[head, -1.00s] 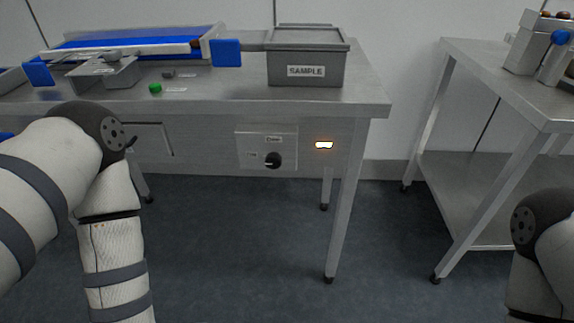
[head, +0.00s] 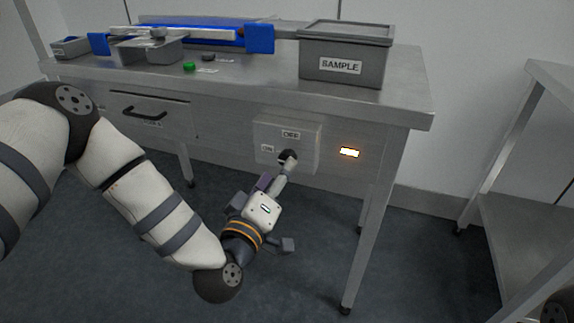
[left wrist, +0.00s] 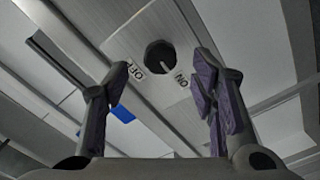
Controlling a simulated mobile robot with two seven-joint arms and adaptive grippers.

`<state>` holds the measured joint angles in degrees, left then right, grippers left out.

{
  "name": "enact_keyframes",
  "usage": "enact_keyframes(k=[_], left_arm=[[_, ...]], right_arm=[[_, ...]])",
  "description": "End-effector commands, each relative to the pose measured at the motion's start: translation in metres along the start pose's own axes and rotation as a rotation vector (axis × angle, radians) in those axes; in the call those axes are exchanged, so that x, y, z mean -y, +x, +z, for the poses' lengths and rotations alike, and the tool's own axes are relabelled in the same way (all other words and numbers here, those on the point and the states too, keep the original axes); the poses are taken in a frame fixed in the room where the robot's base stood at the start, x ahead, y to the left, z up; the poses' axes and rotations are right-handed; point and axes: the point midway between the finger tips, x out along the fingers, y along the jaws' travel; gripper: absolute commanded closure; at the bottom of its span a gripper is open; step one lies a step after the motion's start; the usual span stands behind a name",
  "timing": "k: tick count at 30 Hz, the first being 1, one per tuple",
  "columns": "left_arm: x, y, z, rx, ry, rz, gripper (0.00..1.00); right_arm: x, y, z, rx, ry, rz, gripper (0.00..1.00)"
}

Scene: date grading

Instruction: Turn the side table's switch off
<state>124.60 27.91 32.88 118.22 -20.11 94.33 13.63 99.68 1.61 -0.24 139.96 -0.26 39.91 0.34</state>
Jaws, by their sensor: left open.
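The switch is a dark round knob (head: 287,157) on a pale panel (head: 305,141) on the side table's front, with OFF above it and ON to its left. In the left wrist view the knob (left wrist: 160,55) shows between the fingers, its light mark towards the ON label. My left gripper (head: 272,181) is just below and in front of the knob, with one finger partly overlapping it. In the left wrist view the gripper (left wrist: 161,88) is open, its purple pads spread to either side and nothing held. Contact with the knob cannot be told. My right gripper is out of view.
An orange-white lamp (head: 349,152) glows right of the panel. A drawer handle (head: 145,113) is at left. The SAMPLE box (head: 345,54), a green button (head: 189,67) and a blue-ended conveyor stand on the table. Another steel table (head: 550,75) is at right.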

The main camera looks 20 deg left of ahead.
Motion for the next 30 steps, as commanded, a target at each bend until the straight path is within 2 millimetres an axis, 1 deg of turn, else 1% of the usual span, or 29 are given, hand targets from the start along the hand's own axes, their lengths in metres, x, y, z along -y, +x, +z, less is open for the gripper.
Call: enact_keyframes(k=[1, 3, 6, 10, 16, 17, 18, 20, 21, 23, 30], left_arm=[[0.001, 0.012, 0.000, -0.002, 0.002, 0.002, 0.48], [0.001, 0.025, 0.000, -0.002, 0.001, 0.000, 0.48], [0.001, 0.039, 0.001, 0.000, 0.001, -0.001, 0.48], [0.001, 0.047, 0.001, 0.002, 0.001, -0.001, 0.48], [0.001, 0.048, 0.001, 0.003, 0.001, -0.001, 0.48], [0.001, 0.047, 0.001, 0.003, 0.001, -0.001, 0.51], [0.001, 0.047, 0.001, 0.003, 0.001, -0.001, 0.60], [0.001, 0.047, 0.001, 0.003, 0.001, -0.001, 0.73], [0.001, 0.047, 0.001, 0.003, 0.001, -0.001, 0.82], [0.001, 0.047, 0.001, 0.003, 0.001, -0.001, 0.96], [0.000, 0.047, 0.001, 0.003, 0.012, -0.001, 0.97]], right_arm=[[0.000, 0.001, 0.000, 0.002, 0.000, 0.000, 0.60], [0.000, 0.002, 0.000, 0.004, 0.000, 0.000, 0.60], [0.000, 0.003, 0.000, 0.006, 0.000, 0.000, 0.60], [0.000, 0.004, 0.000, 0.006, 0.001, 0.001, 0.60], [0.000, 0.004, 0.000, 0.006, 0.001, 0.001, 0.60], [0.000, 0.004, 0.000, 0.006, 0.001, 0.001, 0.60], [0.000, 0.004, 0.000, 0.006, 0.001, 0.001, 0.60], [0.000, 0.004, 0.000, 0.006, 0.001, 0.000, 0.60], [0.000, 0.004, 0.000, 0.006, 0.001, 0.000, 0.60], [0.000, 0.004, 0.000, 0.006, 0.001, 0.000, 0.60], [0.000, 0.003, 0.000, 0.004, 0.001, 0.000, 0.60]])
